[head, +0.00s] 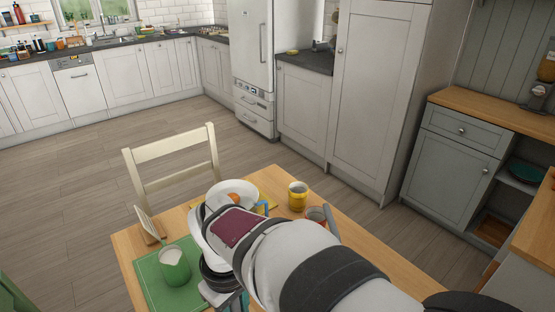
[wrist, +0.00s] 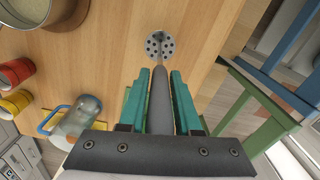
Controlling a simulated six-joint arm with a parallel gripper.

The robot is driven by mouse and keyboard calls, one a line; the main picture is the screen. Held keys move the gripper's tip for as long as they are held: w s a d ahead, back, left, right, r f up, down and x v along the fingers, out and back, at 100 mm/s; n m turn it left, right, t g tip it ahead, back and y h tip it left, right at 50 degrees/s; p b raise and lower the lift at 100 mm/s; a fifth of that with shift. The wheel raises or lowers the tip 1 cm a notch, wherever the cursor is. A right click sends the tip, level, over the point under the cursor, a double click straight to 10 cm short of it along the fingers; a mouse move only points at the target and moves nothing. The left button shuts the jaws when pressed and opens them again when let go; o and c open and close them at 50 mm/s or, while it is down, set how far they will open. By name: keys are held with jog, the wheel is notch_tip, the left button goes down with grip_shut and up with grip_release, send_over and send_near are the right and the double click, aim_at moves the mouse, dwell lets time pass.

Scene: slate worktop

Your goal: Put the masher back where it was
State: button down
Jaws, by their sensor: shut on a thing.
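In the wrist view the masher (wrist: 160,92) has a grey handle and a round metal head with holes. My gripper (wrist: 161,74) has teal fingers, one on each side of the handle, and is shut on it. The masher's head points away from my gripper, over the bare wooden tabletop (wrist: 112,45). I cannot tell whether the head touches the wood. In the head view my arm covers the middle of the table, and I cannot make out the masher there.
In the wrist view a glass jug (wrist: 78,122) with a blue handle, a yellow cup (wrist: 14,104), a red cup (wrist: 14,73) and a pot (wrist: 28,12) stand left. A green chair (wrist: 262,128) is right.

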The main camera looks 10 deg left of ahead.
jog(key=f, duration=0.1)
jog(key=a+f, duration=0.1)
jog(key=f, duration=0.3)
jog(key=shift+s+a, duration=0.1)
jog(key=shift+a, duration=0.15)
jog(key=shift+f, duration=0.1)
jog(key=c, duration=0.6)
grip_release()
